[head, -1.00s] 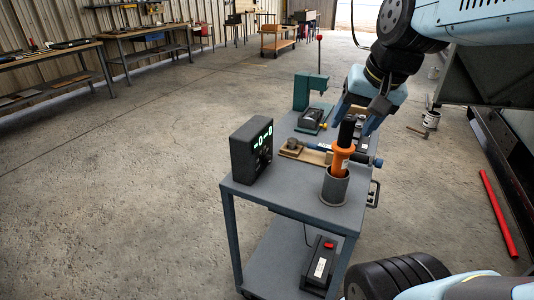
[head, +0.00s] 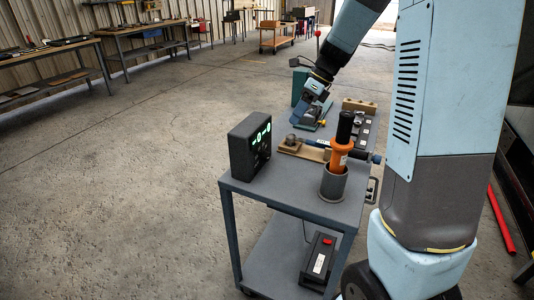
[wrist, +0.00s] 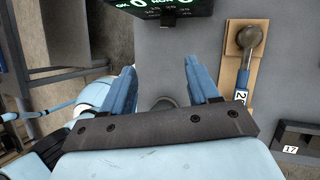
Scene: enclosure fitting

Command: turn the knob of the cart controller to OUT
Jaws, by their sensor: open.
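I cannot tell for sure which device is the cart controller; no OUT mark is legible. A dark device (head: 313,118) with a yellow part at its corner lies on the cart at the foot of the teal stand, partly hidden by my gripper. A black box with a red button (head: 320,262) sits on the cart's lower shelf. My gripper (head: 318,94) hangs over the far part of the cart top. In the wrist view my gripper (wrist: 166,85) shows two blue fingers apart, with nothing held; a dark round thing, partly hidden, shows between them.
A black display box (head: 250,146) with green digits stands at the cart's left edge. An orange tool with a black handle (head: 341,148) stands in a grey cup (head: 333,183). A wooden board (head: 303,150) lies behind it. Floor left of the cart is clear.

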